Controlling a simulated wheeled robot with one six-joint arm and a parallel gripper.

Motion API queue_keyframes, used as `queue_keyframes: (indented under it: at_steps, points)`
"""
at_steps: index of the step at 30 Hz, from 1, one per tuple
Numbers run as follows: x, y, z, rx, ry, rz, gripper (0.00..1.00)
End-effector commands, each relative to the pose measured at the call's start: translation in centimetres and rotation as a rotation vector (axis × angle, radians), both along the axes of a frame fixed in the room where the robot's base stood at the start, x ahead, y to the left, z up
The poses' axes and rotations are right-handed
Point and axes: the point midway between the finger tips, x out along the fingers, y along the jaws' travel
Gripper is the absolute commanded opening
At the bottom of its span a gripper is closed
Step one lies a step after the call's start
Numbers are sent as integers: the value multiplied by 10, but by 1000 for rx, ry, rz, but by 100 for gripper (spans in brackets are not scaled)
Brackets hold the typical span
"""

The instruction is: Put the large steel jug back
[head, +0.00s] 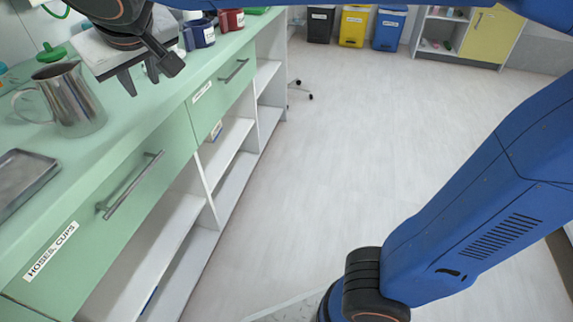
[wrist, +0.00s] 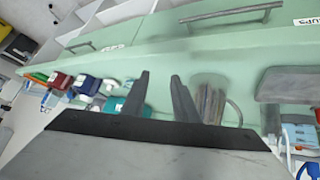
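The large steel jug (head: 70,98) stands upright on the green counter, at the left of the head view, its handle on the left. In the wrist view the jug (wrist: 211,88) shows just right of my fingers, partly hidden by one of them. My gripper (head: 150,78) is in the air above the counter, to the right of the jug and apart from it. In the wrist view the fingers of my gripper (wrist: 158,85) are spread, with nothing held between them.
A grey metal tray (head: 22,178) lies on the counter in front of the jug. Blue (head: 199,34) and red (head: 231,20) containers stand farther along it. A shut drawer labelled "HOSES, CUPS" (head: 120,215) and open shelves (head: 225,145) are below. The floor at right is clear; bins (head: 355,25) stand behind.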

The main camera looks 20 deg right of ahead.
Motion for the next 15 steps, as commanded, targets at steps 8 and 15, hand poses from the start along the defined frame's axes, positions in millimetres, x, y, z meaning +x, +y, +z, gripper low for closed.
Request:
queue_keyframes:
  at_steps: [8, 15]
  points:
    - [-2, -118, -44, -28, 93, -105, 27]
    - [-26, -200, -83, -28, 168, -180, 27]
